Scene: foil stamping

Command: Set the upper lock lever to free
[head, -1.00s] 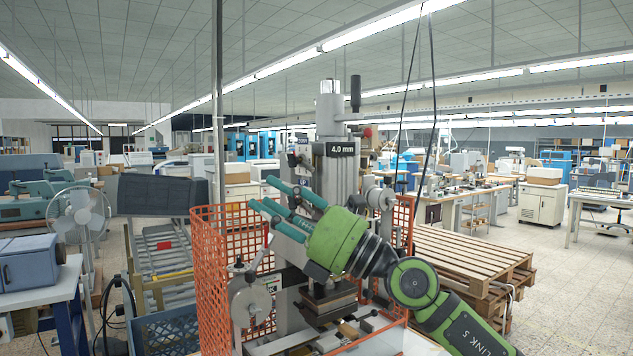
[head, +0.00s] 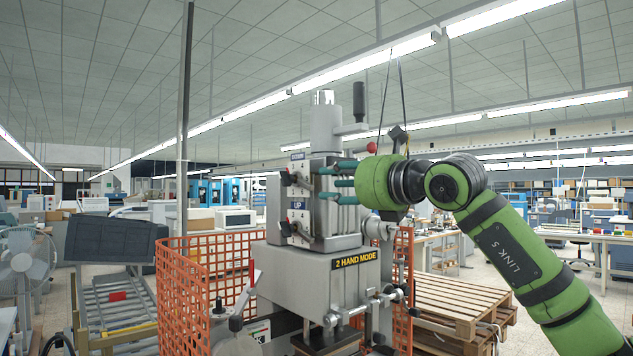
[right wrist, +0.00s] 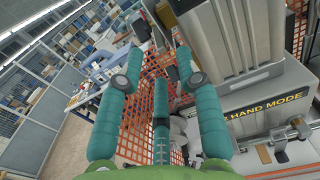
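The grey press (head: 335,280) stands in the middle of the head view. On the left side of its upper head are two small dark levers. The upper lock lever (head: 288,178) sits above the "UP" plate, and the lower one (head: 286,228) sits below it. Their exact settings are too small to read. My right gripper (head: 328,181) reaches in from the right, its teal fingers pointing left across the press head, right of the upper lever. In the right wrist view its fingers (right wrist: 160,72) are spread with nothing between them. My left gripper is not in view.
An orange mesh guard (head: 205,285) surrounds the press on the left and right. A black upright handle (head: 359,102) and a red knob (head: 371,148) are near the top. A "2 HAND MODE" display (head: 355,260) faces forward. Wooden pallets (head: 465,300) lie to the right.

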